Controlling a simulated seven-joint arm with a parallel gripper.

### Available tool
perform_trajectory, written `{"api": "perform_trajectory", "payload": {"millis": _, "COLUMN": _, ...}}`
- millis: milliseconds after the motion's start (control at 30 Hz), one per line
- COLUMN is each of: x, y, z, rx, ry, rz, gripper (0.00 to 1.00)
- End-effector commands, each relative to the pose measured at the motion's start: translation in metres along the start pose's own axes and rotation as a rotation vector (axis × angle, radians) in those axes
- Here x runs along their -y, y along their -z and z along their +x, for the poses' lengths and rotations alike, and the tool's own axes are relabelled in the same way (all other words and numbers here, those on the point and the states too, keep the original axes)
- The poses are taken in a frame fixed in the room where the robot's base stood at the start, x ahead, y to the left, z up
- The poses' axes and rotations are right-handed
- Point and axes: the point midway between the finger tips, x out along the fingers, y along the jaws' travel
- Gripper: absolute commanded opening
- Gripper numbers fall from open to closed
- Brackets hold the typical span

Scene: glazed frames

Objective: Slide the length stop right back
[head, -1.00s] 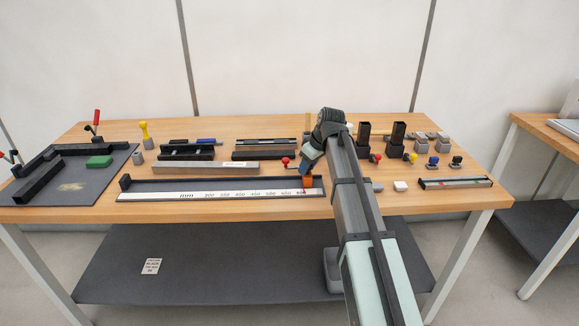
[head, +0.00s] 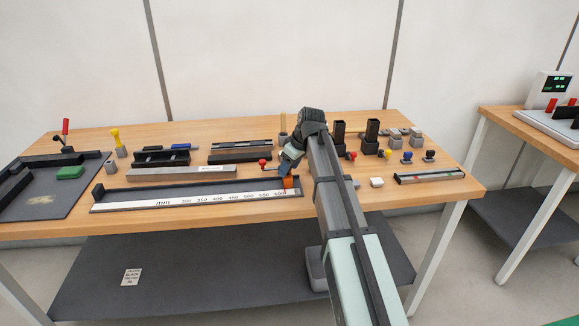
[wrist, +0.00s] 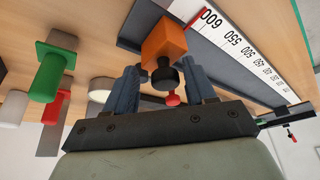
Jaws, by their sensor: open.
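The length stop, an orange block (head: 288,183) with a black knob, sits near the 600 mark at the right end of the long measuring rail (head: 190,198). In the wrist view the orange block (wrist: 164,38) is at top centre, beside the printed scale (wrist: 245,55). Its black knob (wrist: 165,75) points toward my gripper (wrist: 163,88). The two fingers are apart, one to each side of the knob, with visible gaps; no grip shows. In the head view my gripper (head: 284,171) is just above and behind the block, partly hidden by my wrist.
A red knob (head: 262,162) stands behind the rail, left of my gripper. A grey bar (head: 180,173) and black fixtures (head: 240,157) lie behind the rail. Black holders (head: 371,135) and small knobbed parts stand at right. A dark plate (head: 45,190) is at left.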

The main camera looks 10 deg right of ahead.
Motion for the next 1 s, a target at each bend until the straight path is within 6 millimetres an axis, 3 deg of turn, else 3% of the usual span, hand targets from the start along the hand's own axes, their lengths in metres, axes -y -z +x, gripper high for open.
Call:
{"api": "perform_trajectory", "payload": {"millis": 267, "x": 0.001, "y": 0.001, "z": -0.010, "rx": -0.002, "ry": 0.001, "rz": -0.001, "gripper": 0.56}}
{"api": "perform_trajectory", "payload": {"millis": 800, "x": 0.000, "y": 0.001, "z": -0.102, "rx": -0.002, "ry": -0.001, "rz": 0.000, "gripper": 0.56}}
{"api": "perform_trajectory", "payload": {"millis": 1000, "x": 0.000, "y": 0.001, "z": -0.126, "rx": -0.001, "ry": 0.000, "rz": 0.000, "gripper": 0.56}}
